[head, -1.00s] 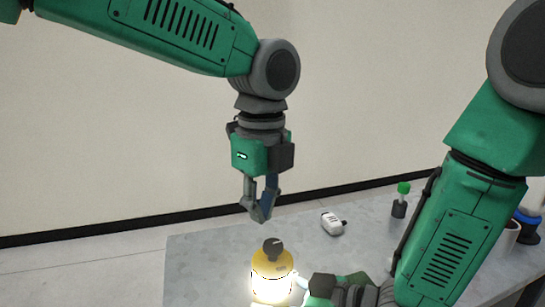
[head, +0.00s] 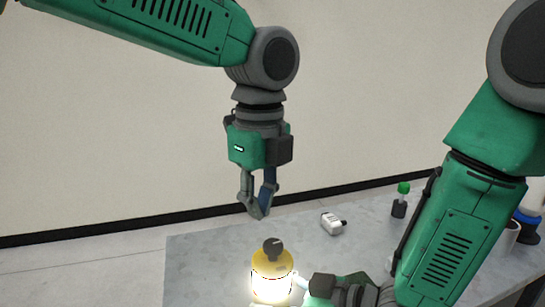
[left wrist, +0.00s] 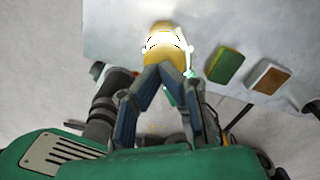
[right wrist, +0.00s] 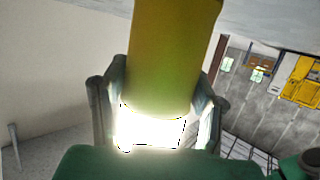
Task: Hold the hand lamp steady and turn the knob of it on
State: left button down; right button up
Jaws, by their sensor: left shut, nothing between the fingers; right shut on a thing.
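The hand lamp (head: 272,262) is yellow with a dark knob (head: 273,246) on top, and its middle band glows bright white. It stands upright at the bottom of the head view. The lamp also shows in the left wrist view (left wrist: 163,33) and close up in the right wrist view (right wrist: 170,50). My right gripper (head: 305,285) is shut on the lamp around its glowing part. My left gripper (head: 259,214) is shut and empty, pointing down, above the knob and apart from it. The lamp's lower end is cut off in the head view.
The grey table (head: 205,262) holds a small white bottle (head: 332,223) and a green-topped item (head: 401,198) to the right of the lamp. A green sponge-like block (left wrist: 226,65) and an orange one (left wrist: 268,76) show in the left wrist view. The table left of the lamp is clear.

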aim_at(261, 251)
pick_arm(q)
jog(key=shift+f, duration=2.4)
jog(key=shift+s+d, duration=0.15)
jog(key=shift+d, duration=0.15)
jog(key=shift+w+a+r, duration=0.1)
jog(key=shift+w+a, duration=0.2)
jog(key=shift+w, duration=0.1)
jog(key=shift+r, duration=2.95)
